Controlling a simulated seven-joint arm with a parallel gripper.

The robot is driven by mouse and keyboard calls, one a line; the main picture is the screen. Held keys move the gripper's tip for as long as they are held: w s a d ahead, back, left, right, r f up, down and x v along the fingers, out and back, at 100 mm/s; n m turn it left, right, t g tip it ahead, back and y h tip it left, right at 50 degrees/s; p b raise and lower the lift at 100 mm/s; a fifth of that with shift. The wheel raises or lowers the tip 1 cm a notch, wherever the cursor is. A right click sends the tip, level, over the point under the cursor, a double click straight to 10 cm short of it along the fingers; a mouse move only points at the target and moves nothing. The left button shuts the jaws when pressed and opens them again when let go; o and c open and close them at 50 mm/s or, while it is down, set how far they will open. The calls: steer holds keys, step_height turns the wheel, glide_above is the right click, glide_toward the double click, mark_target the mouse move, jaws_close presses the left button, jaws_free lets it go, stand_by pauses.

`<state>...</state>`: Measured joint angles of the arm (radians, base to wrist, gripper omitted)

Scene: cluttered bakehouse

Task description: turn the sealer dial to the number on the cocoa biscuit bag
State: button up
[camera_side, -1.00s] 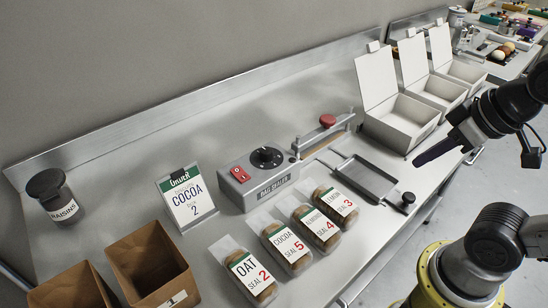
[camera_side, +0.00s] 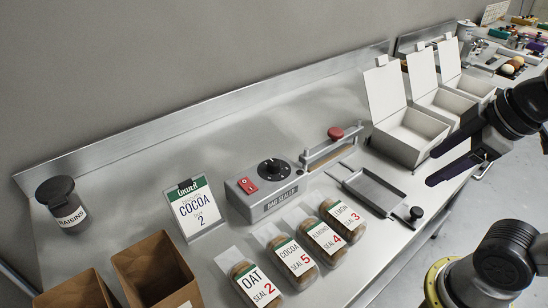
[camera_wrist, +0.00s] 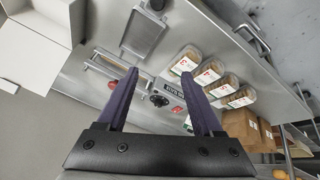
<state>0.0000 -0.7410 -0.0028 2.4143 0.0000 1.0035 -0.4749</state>
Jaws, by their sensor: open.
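The bag sealer (camera_side: 275,189) is a grey box with a black round dial (camera_side: 274,171) on top and a red switch beside it. The dial's pointer and numbers are too small to read. The cocoa biscuit bag (camera_side: 290,257) lies in front of the sealer, with a label reading COCOA, SEAL 5. My gripper (camera_side: 431,167) is open and empty, right of the sealer and apart from it. In the wrist view the dial (camera_wrist: 160,100) shows between my spread fingers, partly close to the right one.
Oat (camera_side: 256,284), almond (camera_side: 324,240) and lemon (camera_side: 343,219) bags flank the cocoa bag. An order card (camera_side: 194,208) reads COCOA and 2. A sealing bar with red knob (camera_side: 335,133), a metal tray (camera_side: 371,190) and white boxes (camera_side: 410,138) stand right of the sealer.

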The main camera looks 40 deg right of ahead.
steer(key=w+a+r+n+g, duration=0.1)
steer(key=w+r+n, duration=0.7)
steer(key=r+n, duration=0.15)
steer(key=n+g, duration=0.4)
steer(key=n, duration=0.8)
glide_above(274, 162)
step_height(274, 162, down, 8)
step_height(274, 162, down, 13)
steer(key=shift+f, duration=0.1)
jaws_close()
